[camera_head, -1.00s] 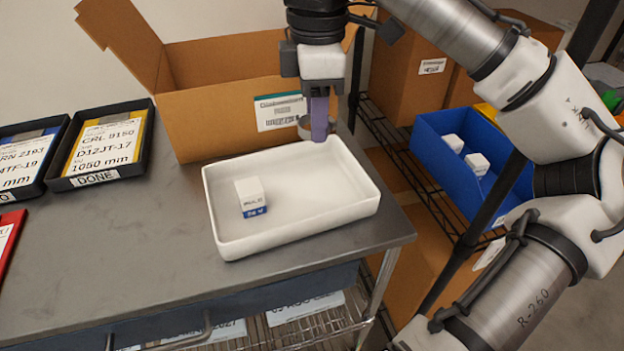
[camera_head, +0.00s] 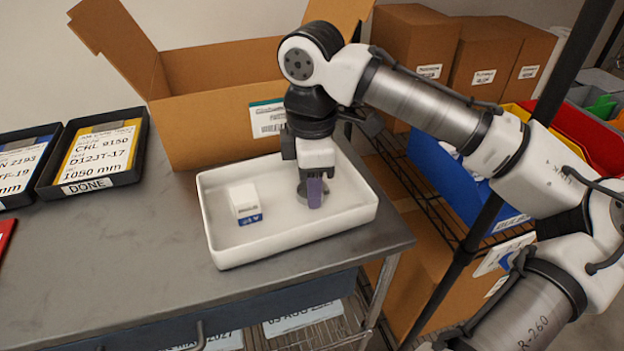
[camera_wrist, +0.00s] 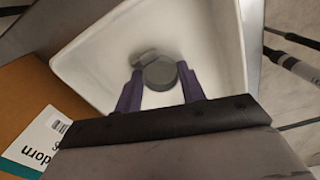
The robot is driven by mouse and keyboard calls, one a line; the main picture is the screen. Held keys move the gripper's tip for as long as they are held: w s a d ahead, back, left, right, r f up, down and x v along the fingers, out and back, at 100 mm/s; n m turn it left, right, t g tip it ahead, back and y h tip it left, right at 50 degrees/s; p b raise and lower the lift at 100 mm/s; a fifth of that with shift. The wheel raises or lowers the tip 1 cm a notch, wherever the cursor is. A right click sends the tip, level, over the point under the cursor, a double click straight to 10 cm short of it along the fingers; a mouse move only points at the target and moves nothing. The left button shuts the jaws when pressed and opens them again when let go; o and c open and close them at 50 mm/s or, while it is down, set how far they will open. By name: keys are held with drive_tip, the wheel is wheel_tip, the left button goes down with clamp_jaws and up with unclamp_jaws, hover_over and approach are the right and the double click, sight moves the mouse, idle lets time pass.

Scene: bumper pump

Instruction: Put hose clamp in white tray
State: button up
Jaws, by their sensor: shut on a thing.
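The white tray (camera_head: 235,254) stands on the grey table; it also fills much of the wrist view (camera_wrist: 85,68). My gripper (camera_head: 313,203) is low inside the right part of the tray, pointing down. Its purple fingers are shut on the hose clamp (camera_wrist: 160,74), a round grey metal ring with a small housing at its side. In the head view the clamp (camera_head: 302,190) is partly hidden by a finger. It is at or very near the tray floor; I cannot tell if it touches. A small white and blue box (camera_head: 244,204) sits in the left part of the tray.
An open cardboard box (camera_head: 210,125) stands right behind the tray. Black trays with labelled cards (camera_head: 98,155) lie on the left. A wire shelf with a blue bin (camera_head: 430,160) is on the right.

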drive_tip(key=o, duration=0.9)
drive_tip(key=shift+f, duration=0.1)
drive_tip(key=shift+o, duration=0.2)
wheel_tip(320, 180, up, 12)
drive_tip(key=p, duration=0.1)
